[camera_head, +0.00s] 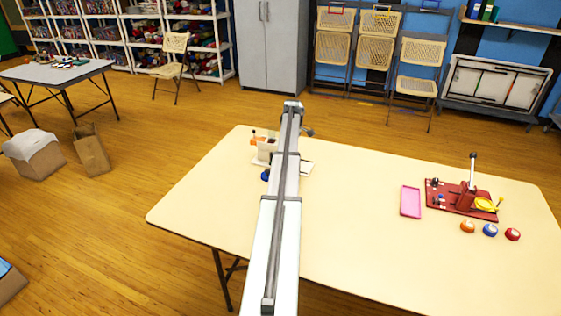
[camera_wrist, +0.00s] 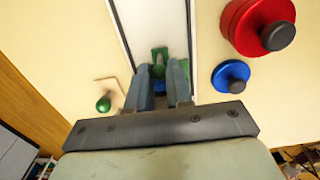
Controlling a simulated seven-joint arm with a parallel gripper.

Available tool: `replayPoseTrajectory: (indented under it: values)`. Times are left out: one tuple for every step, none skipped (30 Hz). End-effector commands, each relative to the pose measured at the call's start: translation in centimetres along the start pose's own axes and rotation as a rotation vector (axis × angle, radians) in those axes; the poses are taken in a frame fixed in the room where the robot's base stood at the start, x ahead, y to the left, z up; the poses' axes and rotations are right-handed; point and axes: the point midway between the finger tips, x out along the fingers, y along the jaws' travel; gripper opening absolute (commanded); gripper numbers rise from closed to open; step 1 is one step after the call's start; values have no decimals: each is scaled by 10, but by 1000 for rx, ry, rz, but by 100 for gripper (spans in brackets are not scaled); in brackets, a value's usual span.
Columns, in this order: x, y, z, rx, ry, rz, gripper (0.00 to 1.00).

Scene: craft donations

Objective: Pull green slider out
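The green slider (camera_wrist: 159,54) shows in the wrist view, over a white channel with dark edges (camera_wrist: 151,20). A round green knob (camera_wrist: 158,72) is at its near end. My gripper (camera_wrist: 160,68) reaches to it, with one blue-grey finger on each side of the knob. The fingers stand apart, but I cannot tell whether they touch the knob. A blue patch shows lower between the fingers. In the head view my arm hides the gripper and the slider, and only part of a whitish box device (camera_head: 265,150) with an orange part shows beside it.
In the wrist view, a large red round part (camera_wrist: 250,22) and a blue one (camera_wrist: 230,76) are to the right, and a green ball on a wire (camera_wrist: 103,104) to the left. A pink tray (camera_head: 410,201) and a red board (camera_head: 460,198) lie farther right on the table (camera_head: 350,240).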

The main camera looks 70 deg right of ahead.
Motion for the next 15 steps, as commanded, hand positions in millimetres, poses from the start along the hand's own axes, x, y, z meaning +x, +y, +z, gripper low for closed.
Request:
replayPoseTrajectory:
  values:
    - [0, 0, 0, 0, 0, 0, 11]
    - [0, 0, 0, 0, 0, 0, 8]
    - [0, 0, 0, 0, 0, 0, 4]
    - [0, 0, 0, 0, 0, 0, 1]
    - [0, 0, 0, 0, 0, 0, 0]
    - [0, 0, 0, 0, 0, 0, 0]
    - [0, 0, 0, 0, 0, 0, 0]
    - [0, 0, 0, 0, 0, 0, 0]
    - [0, 0, 1, 0, 0, 0, 0]
    - [0, 0, 2, 0, 0, 0, 0]
    - [0, 0, 3, 0, 0, 0, 0]
    - [0, 0, 6, 0, 0, 0, 0]
    - [0, 0, 7, 0, 0, 0, 0]
    - [0, 0, 9, 0, 0, 0, 0]
    - [0, 0, 11, 0, 0, 0, 0]
